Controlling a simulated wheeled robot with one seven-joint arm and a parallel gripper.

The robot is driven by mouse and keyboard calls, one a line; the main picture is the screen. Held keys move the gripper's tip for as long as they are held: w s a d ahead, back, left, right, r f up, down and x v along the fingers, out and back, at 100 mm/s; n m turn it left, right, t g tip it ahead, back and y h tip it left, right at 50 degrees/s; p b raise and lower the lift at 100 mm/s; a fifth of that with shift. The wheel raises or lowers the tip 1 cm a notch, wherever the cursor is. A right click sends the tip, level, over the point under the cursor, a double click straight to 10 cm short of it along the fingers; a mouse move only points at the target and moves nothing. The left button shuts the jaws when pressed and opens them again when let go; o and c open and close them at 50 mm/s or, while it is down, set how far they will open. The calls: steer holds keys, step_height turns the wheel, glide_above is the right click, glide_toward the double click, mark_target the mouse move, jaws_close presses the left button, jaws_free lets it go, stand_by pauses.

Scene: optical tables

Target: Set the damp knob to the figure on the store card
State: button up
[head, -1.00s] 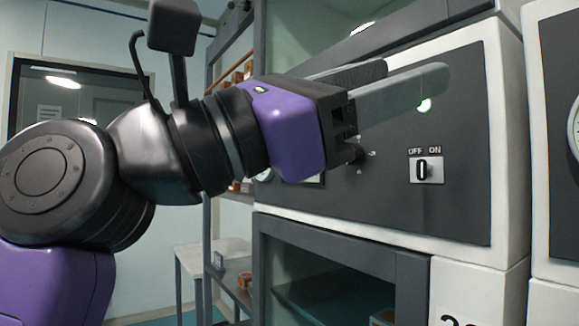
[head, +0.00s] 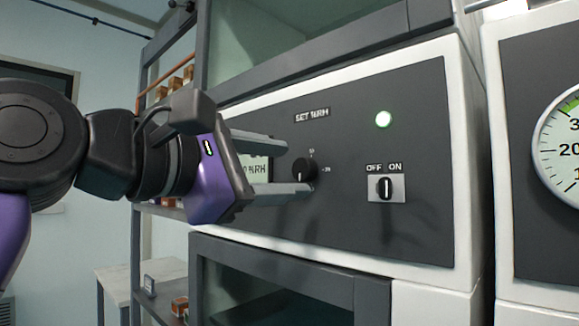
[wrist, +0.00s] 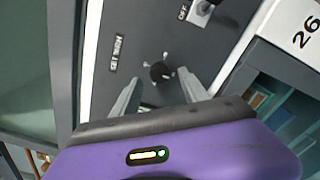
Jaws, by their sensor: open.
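The black damp knob (head: 304,171) sits on the dark cabinet panel under the label "SET %RH" (head: 311,114), with small scale marks around it. It also shows in the wrist view (wrist: 160,71). My gripper (head: 298,167) is open, its two grey fingers pointing at the panel, one above and one below the knob. In the wrist view the fingertips (wrist: 160,75) lie either side of the knob; I cannot tell whether they touch it. A "%RH" display (head: 256,168) is partly hidden behind my gripper. No readable store card shows.
A round gauge (head: 566,150) is on the neighbouring cabinet. A shelf at left holds small boxes and a small white card (head: 149,286), too small to read.

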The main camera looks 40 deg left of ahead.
mark_target(305, 170)
steer(key=shift+w+d, duration=0.15)
steer(key=shift+w, duration=0.9)
jaws_close()
